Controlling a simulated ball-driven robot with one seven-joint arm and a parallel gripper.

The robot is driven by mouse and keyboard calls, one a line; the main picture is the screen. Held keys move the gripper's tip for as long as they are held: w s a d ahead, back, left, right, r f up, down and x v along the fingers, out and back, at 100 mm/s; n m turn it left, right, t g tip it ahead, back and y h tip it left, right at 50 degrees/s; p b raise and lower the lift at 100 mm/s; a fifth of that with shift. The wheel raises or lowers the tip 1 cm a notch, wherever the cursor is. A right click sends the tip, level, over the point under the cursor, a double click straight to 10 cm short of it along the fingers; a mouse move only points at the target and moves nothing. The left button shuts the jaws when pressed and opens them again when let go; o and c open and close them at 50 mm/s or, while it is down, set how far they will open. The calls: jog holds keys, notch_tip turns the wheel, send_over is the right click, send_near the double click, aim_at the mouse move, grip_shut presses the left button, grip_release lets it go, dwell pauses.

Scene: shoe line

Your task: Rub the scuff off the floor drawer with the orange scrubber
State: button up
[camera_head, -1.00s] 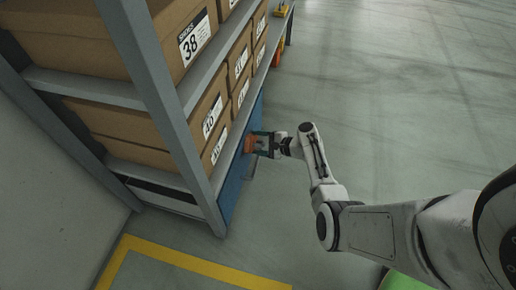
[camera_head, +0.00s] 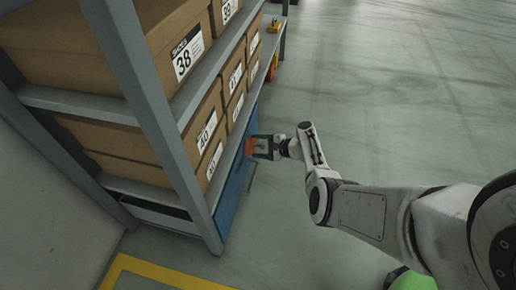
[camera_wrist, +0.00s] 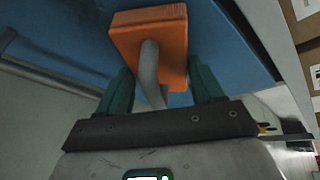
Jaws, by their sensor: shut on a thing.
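The orange scrubber (camera_wrist: 172,32) is a block with a grey handle (camera_wrist: 150,70) in the wrist view. My gripper (camera_wrist: 163,90) has its green fingers on both sides of the handle and is shut on it. The scrubber's block is against or very close to the blue drawer front (camera_wrist: 60,35). In the head view, my gripper (camera_head: 262,147) holds the scrubber (camera_head: 250,146) at the blue drawer front (camera_head: 232,190), low on the shelf.
A grey shelf rack (camera_head: 140,80) holds several brown shoe boxes (camera_head: 130,152) above the drawer. Its corner post stands left of my gripper. A yellow floor line (camera_head: 165,275) runs at the lower left. Open grey floor (camera_head: 390,90) lies to the right.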

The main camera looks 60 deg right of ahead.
jog(key=shift+w+d+r, duration=0.1)
jog(key=shift+w+d, duration=0.15)
jog(key=shift+d, duration=0.5)
jog(key=shift+w+d, duration=0.25)
jog(key=shift+d, duration=0.45)
jog(key=shift+w, duration=0.1)
jog(key=shift+s+a+r+p, duration=0.15)
jog(key=shift+s+a+p, duration=0.1)
jog(key=shift+a+p, duration=0.5)
jog(key=shift+s+a+p, duration=0.4)
jog(key=shift+a+p, duration=0.35)
jog(key=shift+a, duration=0.2)
jog(key=shift+s+a+p, duration=0.4)
jog(key=shift+a+p, duration=0.3)
jog(key=shift+a, duration=0.2)
jog(key=shift+s+a+p, duration=0.4)
jog(key=shift+a+p, duration=0.35)
jog(key=shift+a, duration=0.2)
